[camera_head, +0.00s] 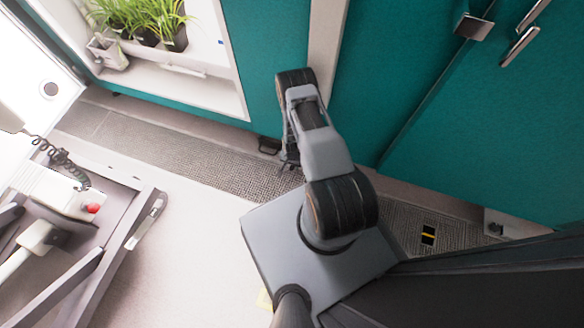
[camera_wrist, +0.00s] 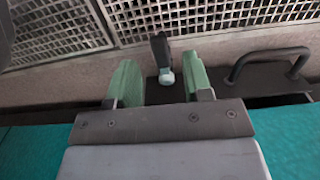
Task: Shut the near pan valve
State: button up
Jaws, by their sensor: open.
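In the wrist view, a small valve with a black lever (camera_wrist: 160,48) and a pale round end (camera_wrist: 166,77) shows low by the teal wall, between my fingers. My gripper (camera_wrist: 160,72) is open, with one green finger on each side of the valve. The fingers look apart from the lever; I cannot tell how far beyond them it lies. In the head view, my gripper (camera_head: 289,163) is down by the base of the teal chambers, mostly hidden by my arm. The valve cannot be made out there.
A black bar handle (camera_wrist: 268,62) is right of the valve; it also shows in the head view (camera_head: 269,146). Floor grating (camera_head: 200,155) runs along the chambers. A cart (camera_head: 130,215) stands left, and a small fitting (camera_head: 495,228) sits low at the right.

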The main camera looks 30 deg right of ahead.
jog(key=shift+f+b, duration=0.4)
jog(key=shift+f, duration=0.85)
jog(key=shift+c, duration=0.3)
grip_shut()
